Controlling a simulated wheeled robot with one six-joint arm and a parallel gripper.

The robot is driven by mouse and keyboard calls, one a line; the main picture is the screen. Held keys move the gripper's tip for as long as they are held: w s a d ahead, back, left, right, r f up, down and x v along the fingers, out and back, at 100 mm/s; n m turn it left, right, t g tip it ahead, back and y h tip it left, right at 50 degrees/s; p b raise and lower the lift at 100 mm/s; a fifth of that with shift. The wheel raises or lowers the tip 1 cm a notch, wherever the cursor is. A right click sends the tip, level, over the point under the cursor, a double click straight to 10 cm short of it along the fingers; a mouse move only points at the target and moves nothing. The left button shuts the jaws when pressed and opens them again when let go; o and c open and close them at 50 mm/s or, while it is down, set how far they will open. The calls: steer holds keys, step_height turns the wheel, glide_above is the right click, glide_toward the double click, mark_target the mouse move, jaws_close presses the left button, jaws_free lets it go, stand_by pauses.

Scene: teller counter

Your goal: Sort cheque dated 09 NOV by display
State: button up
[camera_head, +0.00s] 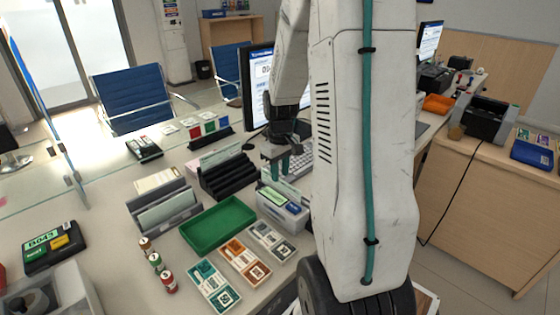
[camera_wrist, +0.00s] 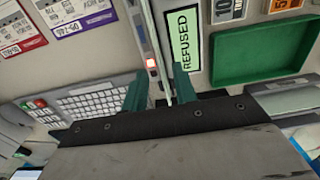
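My gripper (camera_wrist: 160,82) is above the reader box (camera_head: 284,208), left of my arm in the head view. Its teal fingers stand apart. A thin pale sheet (camera_wrist: 165,75), seen nearly edge-on, stands between them in the wrist view, with a gap showing beside it. I cannot read its date. The reader's green display (camera_wrist: 184,42) reads REFUSED, and a red light (camera_wrist: 152,63) glows beside its slot. An empty green tray (camera_head: 218,225) lies left of the reader.
A black slotted rack (camera_head: 228,178) and a grey upright holder (camera_head: 166,210) stand left and behind. A keyboard (camera_wrist: 90,102) and monitor (camera_head: 259,85) are close to the gripper. A printer (camera_head: 487,120) sits far right.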

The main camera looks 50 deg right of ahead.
mark_target(280, 180)
steer(key=shift+f, duration=1.85)
jaws_close()
step_height(280, 180, up, 12)
steer(key=shift+f, duration=0.25)
stand_by(0.5)
stand_by(0.4)
